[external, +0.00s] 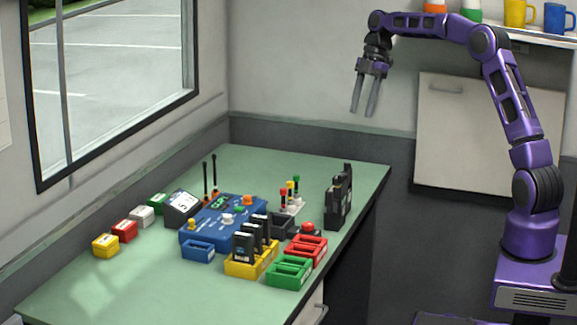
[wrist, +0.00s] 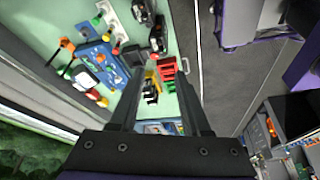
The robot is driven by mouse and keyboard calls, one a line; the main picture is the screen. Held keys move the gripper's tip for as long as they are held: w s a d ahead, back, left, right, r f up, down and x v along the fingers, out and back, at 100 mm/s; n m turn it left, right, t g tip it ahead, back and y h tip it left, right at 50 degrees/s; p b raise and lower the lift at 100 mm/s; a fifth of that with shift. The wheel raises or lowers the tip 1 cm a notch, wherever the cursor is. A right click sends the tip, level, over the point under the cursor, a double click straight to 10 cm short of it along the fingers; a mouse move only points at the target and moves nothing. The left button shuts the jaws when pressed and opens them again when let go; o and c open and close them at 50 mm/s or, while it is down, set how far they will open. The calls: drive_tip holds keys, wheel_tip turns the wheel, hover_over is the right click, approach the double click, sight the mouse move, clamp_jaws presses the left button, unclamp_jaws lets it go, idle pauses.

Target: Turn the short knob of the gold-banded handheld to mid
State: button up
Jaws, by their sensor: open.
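My gripper (external: 363,111) hangs open and empty, fingers down, high above the far right of the green table. Its two fingers also show in the wrist view (wrist: 158,62). Several dark handhelds (external: 243,248) stand upright in a yellow rack (external: 262,268) near the table's front. Taller black units (external: 340,200), perhaps handhelds too, stand at the right edge of the table. A gold band and a short knob are too small to make out on any of them. My gripper is well apart from all of these.
A blue box (external: 222,219) with display and knobs stands mid-table, two thin black antennas (external: 205,180) behind it. Red (external: 318,243), green (external: 289,272) and blue (external: 198,251) trays surround the rack. Small coloured blocks (external: 124,231) line the window side. The table's front left is clear.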

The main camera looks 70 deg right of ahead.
drive_tip(key=w+a+f, duration=0.1)
drive_tip(key=f, duration=0.4)
drive_tip(key=w+a+f+n, duration=0.1)
drive_tip(key=a+f, duration=0.1)
drive_tip(key=f, duration=0.3)
drive_tip(key=w+a+f+n+g, duration=0.1)
drive_tip(key=a+f, duration=0.1)
drive_tip(key=f, duration=0.4)
drive_tip(key=shift+a, duration=0.2)
drive_tip(key=shift+y, duration=0.3)
drive_tip(key=shift+r, duration=0.1)
clamp_jaws()
